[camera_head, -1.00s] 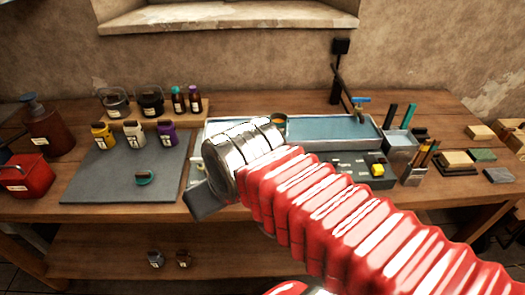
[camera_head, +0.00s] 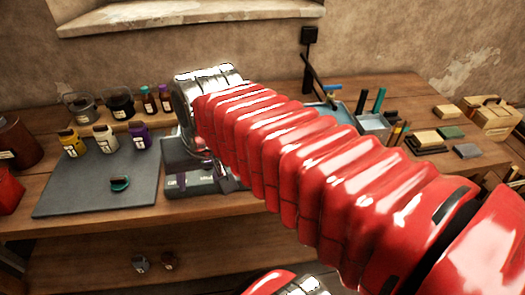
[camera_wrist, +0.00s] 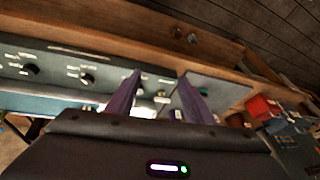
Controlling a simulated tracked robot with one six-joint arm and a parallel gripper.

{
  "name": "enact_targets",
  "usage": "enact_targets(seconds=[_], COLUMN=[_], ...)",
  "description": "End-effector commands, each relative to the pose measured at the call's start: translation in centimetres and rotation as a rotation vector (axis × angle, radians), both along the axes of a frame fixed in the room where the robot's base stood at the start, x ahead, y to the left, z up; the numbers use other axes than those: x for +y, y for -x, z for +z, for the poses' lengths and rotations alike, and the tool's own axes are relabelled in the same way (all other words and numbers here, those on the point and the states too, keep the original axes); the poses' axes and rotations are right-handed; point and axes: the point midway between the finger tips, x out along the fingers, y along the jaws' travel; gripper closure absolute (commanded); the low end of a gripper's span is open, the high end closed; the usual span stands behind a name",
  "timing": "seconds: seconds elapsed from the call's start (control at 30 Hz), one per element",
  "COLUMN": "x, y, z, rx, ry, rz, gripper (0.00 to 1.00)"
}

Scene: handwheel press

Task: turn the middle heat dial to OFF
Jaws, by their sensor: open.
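In the wrist view a dark grey control panel (camera_wrist: 55,70) runs from the left edge to behind my fingers. A black dial (camera_wrist: 30,69) sits far left on it, and another black dial (camera_wrist: 87,79) sits left of my gripper. Small pale marks surround both; they are too small to read. A further knob-like shape shows between the fingers, blurred. I cannot tell for sure which dial is the middle one. My gripper (camera_wrist: 160,76) is open and empty, its two purple-dark fingers apart over the panel.
In the head view the grey mat (camera_head: 75,190) with a teal-topped item (camera_head: 120,184) lies left of my arm. Jars stand behind it. A grey cup (camera_head: 374,124) and several blocks stand at right. A red box (camera_wrist: 263,108) shows in the wrist view.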

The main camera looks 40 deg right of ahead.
Motion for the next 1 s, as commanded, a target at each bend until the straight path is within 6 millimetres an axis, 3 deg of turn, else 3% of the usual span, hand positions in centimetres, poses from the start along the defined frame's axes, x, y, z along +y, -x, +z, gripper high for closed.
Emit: enact_targets(seconds=[0.6, 1.0], x=[-11.1, -20.3], y=[-4.7, -5.6], z=[0.7, -0.3], rx=[0.188, 0.296], ry=[-0.334, -0.558], rz=[-0.761, -1.243], gripper=[0.53, 0.53])
